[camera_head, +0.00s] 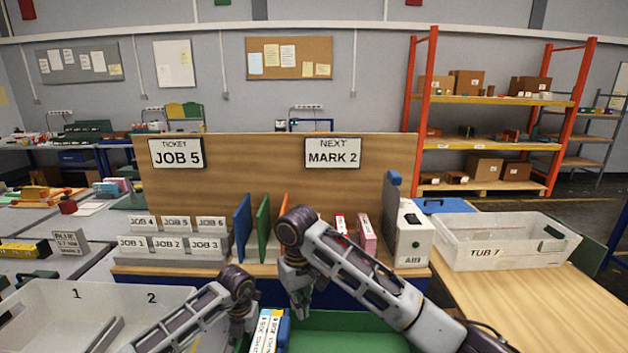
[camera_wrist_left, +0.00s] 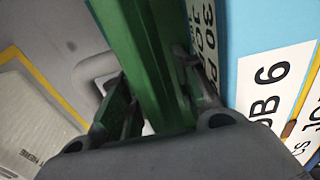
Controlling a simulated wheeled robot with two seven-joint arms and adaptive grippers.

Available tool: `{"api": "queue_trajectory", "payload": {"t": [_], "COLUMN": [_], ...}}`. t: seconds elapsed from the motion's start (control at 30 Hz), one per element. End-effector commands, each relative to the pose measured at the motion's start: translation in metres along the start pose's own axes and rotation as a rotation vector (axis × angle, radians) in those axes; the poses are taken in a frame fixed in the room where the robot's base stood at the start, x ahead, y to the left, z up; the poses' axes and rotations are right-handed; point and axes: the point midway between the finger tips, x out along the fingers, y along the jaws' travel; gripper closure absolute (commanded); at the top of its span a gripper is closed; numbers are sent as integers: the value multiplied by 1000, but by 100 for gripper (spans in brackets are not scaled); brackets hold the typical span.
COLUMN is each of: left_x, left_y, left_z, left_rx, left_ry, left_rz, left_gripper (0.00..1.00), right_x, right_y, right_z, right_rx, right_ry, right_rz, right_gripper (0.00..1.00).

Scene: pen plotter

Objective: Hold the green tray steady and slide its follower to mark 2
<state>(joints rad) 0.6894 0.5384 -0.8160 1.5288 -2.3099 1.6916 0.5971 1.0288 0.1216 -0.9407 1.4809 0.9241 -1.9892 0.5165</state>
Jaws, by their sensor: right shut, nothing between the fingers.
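The green tray (camera_head: 350,322) lies at the bottom centre of the head view, partly hidden by my right arm. Folders with blue and yellow edges (camera_head: 266,330) stand at its left end. In the left wrist view, the fingers of my left gripper (camera_wrist_left: 160,100) lie on both sides of a green wall (camera_wrist_left: 150,50), closed on it. A light-blue folder marked JOB 6 (camera_wrist_left: 270,80) is beside them. My right gripper (camera_head: 300,306) is shut and empty, above the tray just right of the folders. I cannot make out the follower or the tray's marks.
A board behind carries signs reading JOB 5 (camera_head: 176,153) and NEXT MARK 2 (camera_head: 332,152). Upright blue and green dividers (camera_head: 263,228) stand before it. A white bin numbered 1 and 2 (camera_head: 150,290) is at left. TUB 7 (camera_head: 500,250) stands at right, with bare wood in front.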

Motion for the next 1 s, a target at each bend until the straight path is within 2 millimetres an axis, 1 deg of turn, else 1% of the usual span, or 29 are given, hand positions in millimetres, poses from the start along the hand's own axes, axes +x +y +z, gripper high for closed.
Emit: {"api": "queue_trajectory", "payload": {"t": [0.3,0.47,0.67,1.0], "left_x": [-1,-8,-27,-77], "left_y": [0,0,0,0], "left_z": [0,1,2,2], "left_rx": [-1,-1,0,0], "left_ry": [-1,-3,-5,-4], "left_rz": [-1,-1,-2,-1], "left_gripper": [59,59,59,59], "right_x": [0,0,0,0], "right_y": [0,0,0,0], "right_z": [0,0,0,0], "right_rx": [0,0,0,0], "right_ry": [0,0,0,0], "right_rz": [0,0,0,0], "right_gripper": [100,100,100,100]}}
